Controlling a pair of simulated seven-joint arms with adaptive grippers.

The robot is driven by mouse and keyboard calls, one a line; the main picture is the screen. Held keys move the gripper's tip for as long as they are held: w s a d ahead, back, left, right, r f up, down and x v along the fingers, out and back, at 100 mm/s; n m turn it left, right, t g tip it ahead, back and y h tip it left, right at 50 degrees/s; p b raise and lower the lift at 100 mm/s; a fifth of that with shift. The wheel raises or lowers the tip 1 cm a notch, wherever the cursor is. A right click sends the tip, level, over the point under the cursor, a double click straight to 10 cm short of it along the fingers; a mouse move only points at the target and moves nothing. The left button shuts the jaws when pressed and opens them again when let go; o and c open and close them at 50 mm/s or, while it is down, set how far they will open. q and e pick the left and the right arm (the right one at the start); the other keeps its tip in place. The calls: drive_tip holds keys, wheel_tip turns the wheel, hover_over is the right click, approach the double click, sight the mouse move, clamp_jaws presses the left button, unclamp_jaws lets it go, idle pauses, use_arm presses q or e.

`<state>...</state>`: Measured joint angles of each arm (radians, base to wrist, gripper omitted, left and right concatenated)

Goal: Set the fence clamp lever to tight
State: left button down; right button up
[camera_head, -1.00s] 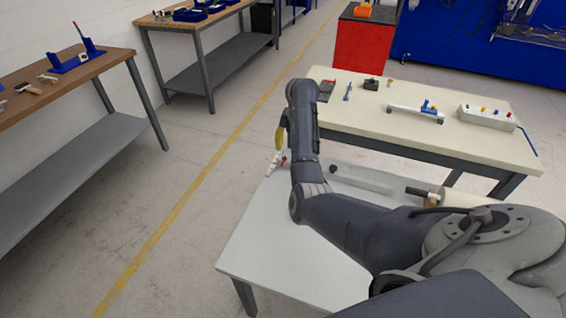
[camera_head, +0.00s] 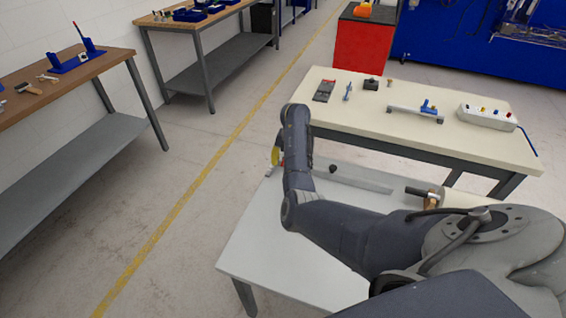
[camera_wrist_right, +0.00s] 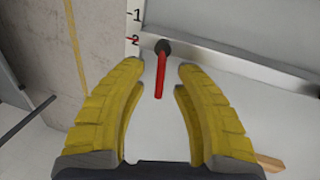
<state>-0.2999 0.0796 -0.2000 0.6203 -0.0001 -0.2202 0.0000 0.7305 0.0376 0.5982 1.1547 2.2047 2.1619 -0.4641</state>
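The fence clamp lever (camera_wrist_right: 160,80) is a thin red bar with a dark round knob at its far end. In the right wrist view it lies between the tips of my right gripper (camera_wrist_right: 159,70), with a gap on both sides. The yellow fingers are open, and I see no contact. In the head view, the yellow of my right gripper (camera_head: 275,156) shows only partly, behind my forearm. The grey fence (camera_wrist_right: 245,64) runs to the right from the lever; it also shows in the head view (camera_head: 365,181). My left gripper is not in view.
A scale marked 1 and 2 (camera_wrist_right: 134,28) stands beside the lever. The white table (camera_head: 265,255) is clear at its front left. A cream roll (camera_head: 458,198) with a dark handle lies at the right. A cream bench (camera_head: 440,137) with small tools stands behind.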

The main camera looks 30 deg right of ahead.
clamp_jaws()
idle(0.4)
drive_tip(key=shift+w+a+m, duration=0.1)
drive_tip(key=shift+a+m, duration=0.1)
drive_tip(key=shift+m, duration=0.1)
drive_tip(key=shift+w+m, duration=0.1)
drive_tip(key=shift+m, duration=0.5)
